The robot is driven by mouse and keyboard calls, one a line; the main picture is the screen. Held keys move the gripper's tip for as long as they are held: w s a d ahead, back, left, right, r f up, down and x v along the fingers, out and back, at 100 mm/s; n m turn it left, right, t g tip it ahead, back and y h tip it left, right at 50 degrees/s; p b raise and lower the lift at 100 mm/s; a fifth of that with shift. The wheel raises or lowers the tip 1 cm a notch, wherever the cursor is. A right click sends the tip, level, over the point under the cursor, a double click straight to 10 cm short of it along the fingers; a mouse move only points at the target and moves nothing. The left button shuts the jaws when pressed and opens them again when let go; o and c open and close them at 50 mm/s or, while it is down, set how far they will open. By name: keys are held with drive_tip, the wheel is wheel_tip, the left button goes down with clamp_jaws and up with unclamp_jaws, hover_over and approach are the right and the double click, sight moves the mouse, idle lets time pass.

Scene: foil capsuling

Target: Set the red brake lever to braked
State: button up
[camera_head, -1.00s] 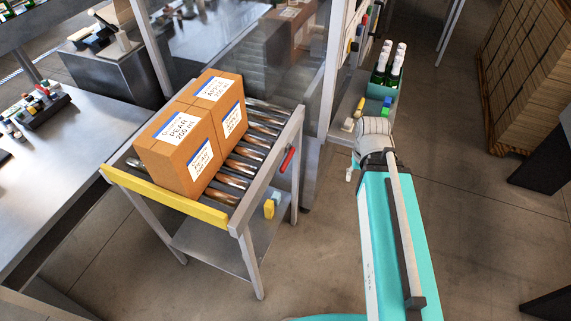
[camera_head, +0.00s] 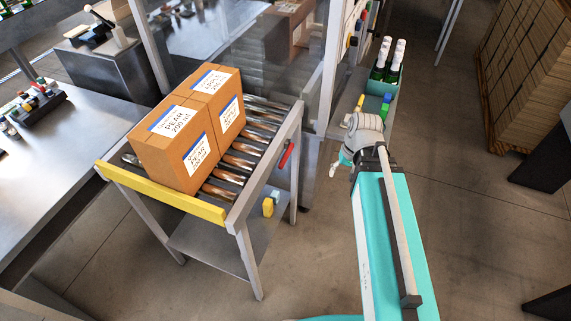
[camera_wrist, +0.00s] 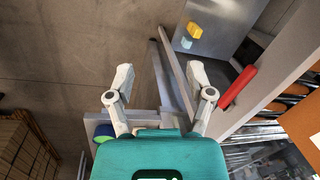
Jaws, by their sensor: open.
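The red brake lever (camera_head: 287,156) is on the right side rail of the roller conveyor stand (camera_head: 240,228). In the wrist view the red lever (camera_wrist: 238,87) lies slanted along the rail, right of my gripper (camera_wrist: 162,80). My gripper's two fingers are spread wide with nothing between them. The right finger is nearest the lever, with a visible gap in the picture. In the head view my gripper (camera_head: 336,168) shows only in part, to the right of the lever, mostly hidden by my arm.
Two cardboard boxes (camera_head: 172,148) stand on the rollers. A yellow block (camera_head: 268,207) and a light blue block sit on the stand's lower shelf. A crate of green bottles (camera_head: 384,88) stands behind my arm. The floor right of the stand is clear.

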drive_tip(key=w+a+f+y+b, duration=0.5)
drive_tip(key=f+y+b, duration=0.15)
drive_tip(key=b, duration=0.35)
drive_tip(key=y+b, duration=1)
drive_tip(key=b, duration=0.6)
approach(287, 160)
drive_tip(key=d, duration=0.3)
drive_tip(key=shift+w+a+r+n+g, duration=0.1)
drive_tip(key=shift+w+r+n+g, duration=0.15)
drive_tip(key=shift+n+g, duration=0.15)
drive_tip(key=shift+a, duration=0.2)
drive_tip(key=shift+s+a, duration=0.2)
drive_tip(key=shift+a, duration=3.15)
drive_tip(key=shift+s+a, duration=0.15)
drive_tip(key=shift+a, duration=3.2)
drive_tip(key=shift+c, duration=0.2)
clamp_jaws()
